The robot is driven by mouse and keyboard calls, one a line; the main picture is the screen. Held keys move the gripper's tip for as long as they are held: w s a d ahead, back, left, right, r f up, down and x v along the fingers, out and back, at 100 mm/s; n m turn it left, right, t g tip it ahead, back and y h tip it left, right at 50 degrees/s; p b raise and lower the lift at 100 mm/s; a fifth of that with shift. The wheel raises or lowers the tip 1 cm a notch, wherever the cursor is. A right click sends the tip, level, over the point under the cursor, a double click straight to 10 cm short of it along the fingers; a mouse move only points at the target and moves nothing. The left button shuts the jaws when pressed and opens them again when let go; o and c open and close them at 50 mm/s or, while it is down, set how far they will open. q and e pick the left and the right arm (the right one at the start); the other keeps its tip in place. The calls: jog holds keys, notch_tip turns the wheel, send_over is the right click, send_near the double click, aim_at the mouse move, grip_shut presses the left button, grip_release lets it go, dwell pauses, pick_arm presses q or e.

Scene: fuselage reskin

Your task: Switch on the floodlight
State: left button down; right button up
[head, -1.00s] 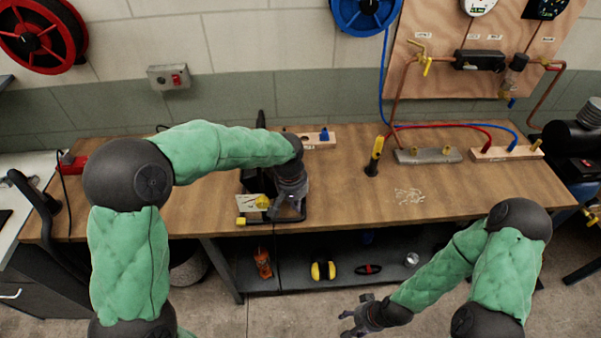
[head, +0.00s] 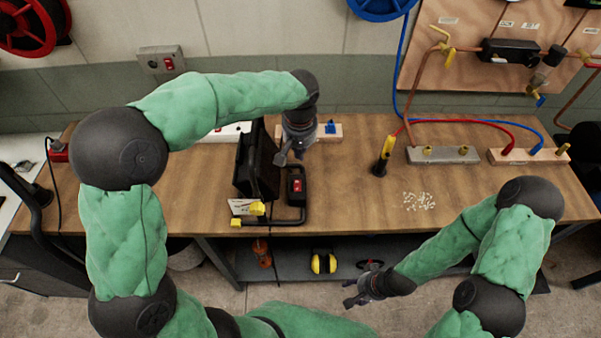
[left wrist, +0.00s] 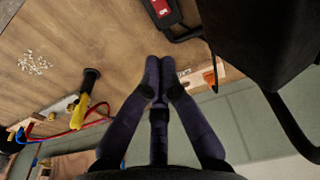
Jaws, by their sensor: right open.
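The floodlight (head: 257,163) is a black panel standing on a tubular black stand on the bench, left of centre in the head view. Beside it on the stand is a small black box with a red switch (head: 296,185); whether it is on cannot be told. My left gripper (head: 289,157) is just behind the switch box, above the bench. In the left wrist view its fingertips (left wrist: 160,64) meet with nothing between them. There the red switch (left wrist: 161,7) is at the top edge and the floodlight (left wrist: 262,38) at the upper right. My right gripper (head: 357,294) is open and empty in front of the bench.
A yellow-and-black tool (head: 384,155) stands upright right of the floodlight. White bits (head: 418,201) lie on the bench (head: 345,205). A wooden block with a blue piece (head: 331,129) is behind my left gripper. Yellow earmuffs (head: 323,263) sit on the lower shelf.

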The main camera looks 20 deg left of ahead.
aim_at(300, 184)
pick_arm(q)
jog(key=f+b, duration=0.1)
jog(key=f, duration=0.3)
jog(key=w+f+b, duration=0.1)
jog(key=f, duration=0.4)
jog(key=f+b, duration=0.1)
jog(key=f, duration=0.4)
jog(key=shift+w+a, duration=0.25)
jog(key=shift+w, duration=0.1)
jog(key=shift+w+f+b, duration=0.1)
jog(key=shift+f+b, duration=0.3)
jog(key=shift+f, duration=0.05)
jog(key=shift+s+d+r, duration=0.15)
jog(key=shift+s+r, duration=0.1)
jog(key=shift+s, duration=0.5)
jog(key=shift+r, duration=0.15)
